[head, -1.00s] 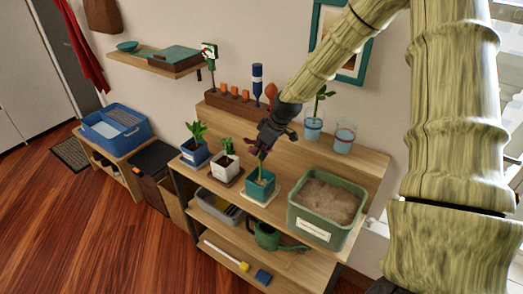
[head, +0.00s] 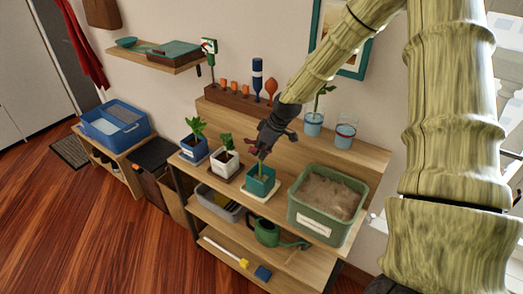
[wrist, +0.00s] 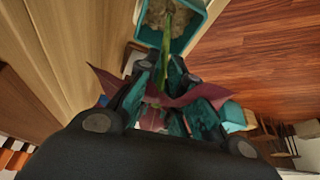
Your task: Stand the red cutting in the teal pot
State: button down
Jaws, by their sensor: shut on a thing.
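The teal pot (head: 260,181) stands on a pale saucer (head: 258,194) on the shelf's top board. In the wrist view the pot (wrist: 204,20) shows at the top, with grey-brown soil inside. My gripper (head: 262,146) is directly above the pot, shut on the red cutting (wrist: 160,98). The cutting has dark red leaves that spread around my fingers (wrist: 160,85) and a green stem. The stem runs down over the pot's opening and its lower end appears to meet the soil. How deep it sits I cannot tell.
A white pot (head: 224,164) and a blue pot (head: 194,150) with plants stand to the left. A green soil tub (head: 314,225) is close on the right. Two glasses (head: 345,132) stand behind right. A tool rack (head: 235,103) is at the back.

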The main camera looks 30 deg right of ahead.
jog(key=shift+f+b, duration=0.7)
jog(key=shift+f, duration=0.65)
jog(key=c, duration=1.1)
grip_release()
jog(key=shift+r, duration=0.1)
jog(key=p+v, duration=0.3)
jog(key=v, duration=0.1)
jog(key=p+v, duration=0.4)
jog(key=shift+w+r, duration=0.1)
jog(key=shift+r, duration=0.35)
